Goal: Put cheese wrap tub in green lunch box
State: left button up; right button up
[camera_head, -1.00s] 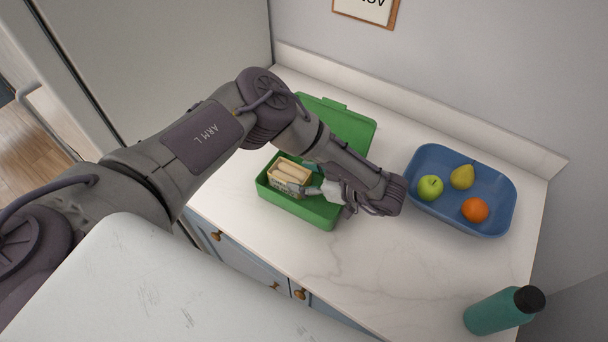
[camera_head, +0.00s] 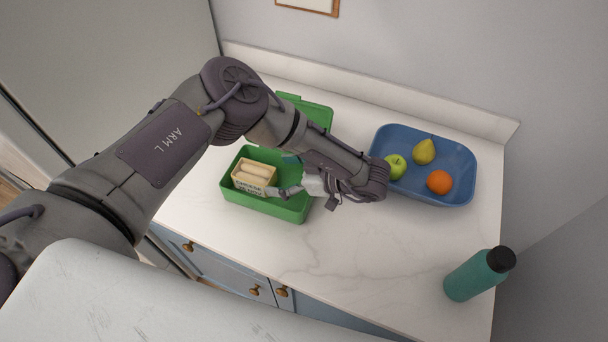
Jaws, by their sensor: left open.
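The cheese wrap tub (camera_head: 254,177), a small tan tub with pale rolls and dark lettering, sits inside the left part of the green lunch box (camera_head: 283,209). The lunch box stands open on the counter, its lid (camera_head: 313,115) folded back behind it and partly covered by my arm. My left gripper (camera_head: 283,178) reaches in from the right over the box, open, its fingertips just right of the tub. Whether a fingertip touches the tub I cannot tell. My right gripper is not in view.
A blue tray (camera_head: 458,193) right of my left gripper holds a green apple (camera_head: 395,167), a pear (camera_head: 424,151) and an orange (camera_head: 439,182). A teal bottle (camera_head: 476,275) stands at the front right. The counter (camera_head: 330,255) between is clear.

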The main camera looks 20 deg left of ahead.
pick_arm(q)
jog(key=b+v, duration=0.2)
jog(key=v, duration=0.6)
jog(key=shift+d, duration=0.2)
jog(key=shift+r, duration=0.1)
